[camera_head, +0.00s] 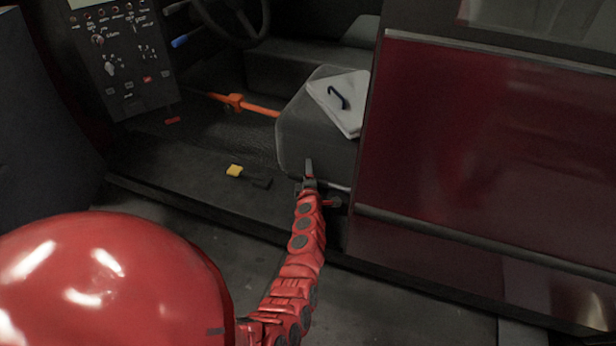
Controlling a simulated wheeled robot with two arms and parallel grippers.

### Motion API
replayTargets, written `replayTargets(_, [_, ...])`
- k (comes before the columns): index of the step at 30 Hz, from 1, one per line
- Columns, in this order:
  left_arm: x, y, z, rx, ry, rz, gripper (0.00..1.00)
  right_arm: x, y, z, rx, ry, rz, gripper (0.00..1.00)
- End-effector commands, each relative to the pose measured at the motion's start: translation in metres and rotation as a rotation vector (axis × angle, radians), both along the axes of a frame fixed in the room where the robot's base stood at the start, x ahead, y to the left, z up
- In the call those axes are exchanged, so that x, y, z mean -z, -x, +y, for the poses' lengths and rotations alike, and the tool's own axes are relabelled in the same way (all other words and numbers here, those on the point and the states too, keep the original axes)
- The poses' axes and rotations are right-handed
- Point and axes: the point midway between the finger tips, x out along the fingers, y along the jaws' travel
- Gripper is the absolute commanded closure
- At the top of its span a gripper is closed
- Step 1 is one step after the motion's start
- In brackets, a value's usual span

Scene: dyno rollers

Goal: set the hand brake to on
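A red jointed arm of mine comes up from the lower left of centre, and I take it as my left arm. Its gripper (321,187) is at the lower front of the grey seat, with its dark fingertips apart. A pale rod (339,187) shows beside the fingers, and I cannot tell whether they touch it. A short black lever with a yellow end (235,170) lies low on the cab floor, left of the gripper. I cannot tell for certain which part is the hand brake, nor its setting. My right gripper is not in view.
The grey seat (300,130) carries a white pad (342,100) with a dark hook-shaped mark. An orange bar (260,110) runs behind. A control panel (125,60), blue-tipped lever (180,41) and steering wheel (262,30) stand farther back. A dark red panel (470,150) blocks the right.

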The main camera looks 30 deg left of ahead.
Motion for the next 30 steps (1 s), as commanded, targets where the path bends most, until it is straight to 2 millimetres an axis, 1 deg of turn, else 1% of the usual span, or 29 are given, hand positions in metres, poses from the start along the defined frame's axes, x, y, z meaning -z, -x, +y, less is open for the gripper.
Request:
replayTargets(6, [-0.0005,-0.0002,0.0001,0.0,0.0,0.0,0.31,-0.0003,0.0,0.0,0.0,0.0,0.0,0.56])
replayTargets(11, [-0.0006,-0.0001,0.0,0.0,0.0,0.0,0.6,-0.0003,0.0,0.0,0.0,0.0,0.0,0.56])
replayTargets(15, [-0.0006,-0.0002,0.0,-0.001,0.0,0.0,0.85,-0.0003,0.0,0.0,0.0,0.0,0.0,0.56])
replayTargets(18, [-0.0005,-0.0001,0.0,-0.001,0.0,0.0,1.0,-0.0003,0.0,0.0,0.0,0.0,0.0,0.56])
replayTargets(30, [-0.0002,0.0,0.0,-0.001,0.0,0.0,1.0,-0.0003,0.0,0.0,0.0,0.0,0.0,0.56])
